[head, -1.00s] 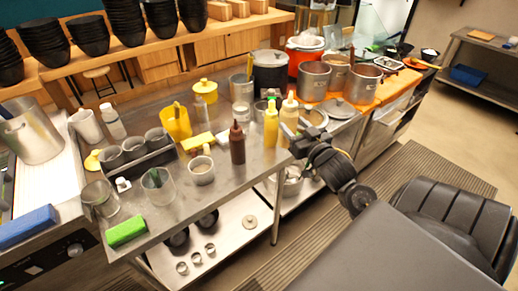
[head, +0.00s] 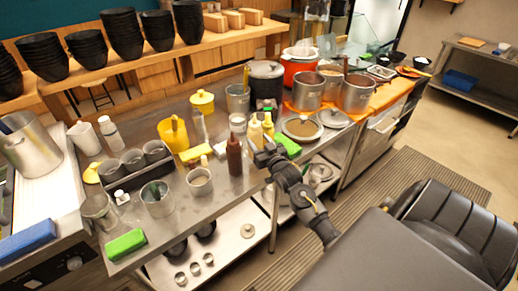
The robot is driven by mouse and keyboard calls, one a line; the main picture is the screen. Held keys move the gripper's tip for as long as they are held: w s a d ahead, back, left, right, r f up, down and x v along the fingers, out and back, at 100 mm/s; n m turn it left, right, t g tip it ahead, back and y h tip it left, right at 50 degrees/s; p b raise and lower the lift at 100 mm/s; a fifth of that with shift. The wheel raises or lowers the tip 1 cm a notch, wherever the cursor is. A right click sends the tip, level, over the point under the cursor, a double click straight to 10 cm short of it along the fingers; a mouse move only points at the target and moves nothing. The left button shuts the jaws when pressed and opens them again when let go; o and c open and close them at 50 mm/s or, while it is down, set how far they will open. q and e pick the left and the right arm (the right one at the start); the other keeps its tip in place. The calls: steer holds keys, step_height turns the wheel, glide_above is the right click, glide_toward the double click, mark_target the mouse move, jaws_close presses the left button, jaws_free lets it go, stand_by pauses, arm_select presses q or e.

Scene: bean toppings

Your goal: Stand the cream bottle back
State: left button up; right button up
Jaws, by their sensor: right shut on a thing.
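The cream bottle (head: 255,131) is upright between the brown bottle (head: 234,157) and the yellow bottle (head: 268,125), near the right part of the metal counter. My right gripper (head: 263,154) is shut on the cream bottle, reaching in from the lower right. The gripper hides the bottle's lower part, so I cannot tell whether its base touches the counter. My left gripper is not in view.
A pan of brown food (head: 302,128) and metal pots (head: 309,91) stand further right.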

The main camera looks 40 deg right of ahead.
mark_target(258, 148)
steer(key=f+p, duration=0.1)
steer(key=f, duration=0.2)
steer(key=shift+w+f, duration=0.15)
steer(key=shift+w, duration=0.05)
steer(key=shift+o, duration=0.9)
steer(key=shift+f, duration=0.2)
steer(key=o, duration=0.5)
steer(key=shift+r, duration=0.1)
